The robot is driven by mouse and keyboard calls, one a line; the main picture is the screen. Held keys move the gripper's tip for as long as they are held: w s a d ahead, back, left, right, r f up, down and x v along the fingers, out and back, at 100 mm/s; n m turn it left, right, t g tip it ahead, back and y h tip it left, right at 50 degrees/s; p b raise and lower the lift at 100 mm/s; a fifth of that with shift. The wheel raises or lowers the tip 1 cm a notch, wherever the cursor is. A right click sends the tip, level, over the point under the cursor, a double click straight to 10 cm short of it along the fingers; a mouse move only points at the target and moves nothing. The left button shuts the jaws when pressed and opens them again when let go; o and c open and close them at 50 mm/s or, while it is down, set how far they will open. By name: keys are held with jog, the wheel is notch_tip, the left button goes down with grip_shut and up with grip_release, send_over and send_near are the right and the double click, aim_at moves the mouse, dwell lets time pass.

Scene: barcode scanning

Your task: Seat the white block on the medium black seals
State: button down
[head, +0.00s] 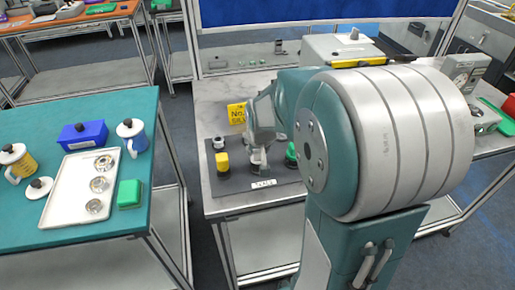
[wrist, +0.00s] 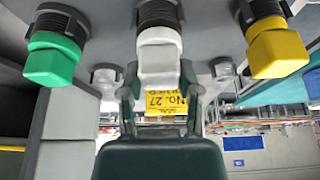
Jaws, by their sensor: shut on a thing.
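The white block (wrist: 158,58) is between the fingers of my gripper (wrist: 158,72), which is shut on it. In the wrist view, the picture is upside down and the white block lines up with a black ribbed seal (wrist: 158,14), its end meeting the seal with no clear gap. In the head view, my gripper (head: 258,150) points down over the dark mat (head: 240,194), and the white block (head: 257,168) shows only partly below it. Whether the block is fully seated cannot be told.
A yellow block (head: 222,160) and a green block (head: 291,151) stand on either side of my gripper, each on its own black seal. A yellow sign (head: 237,113) stands behind. A teal table (head: 110,250) with a tray and mugs is at the left.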

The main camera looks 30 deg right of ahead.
jog(key=shift+f, duration=0.3)
jog(key=shift+c, duration=1)
grip_release()
jog(key=shift+o, duration=1)
jog(key=shift+r, duration=3.75)
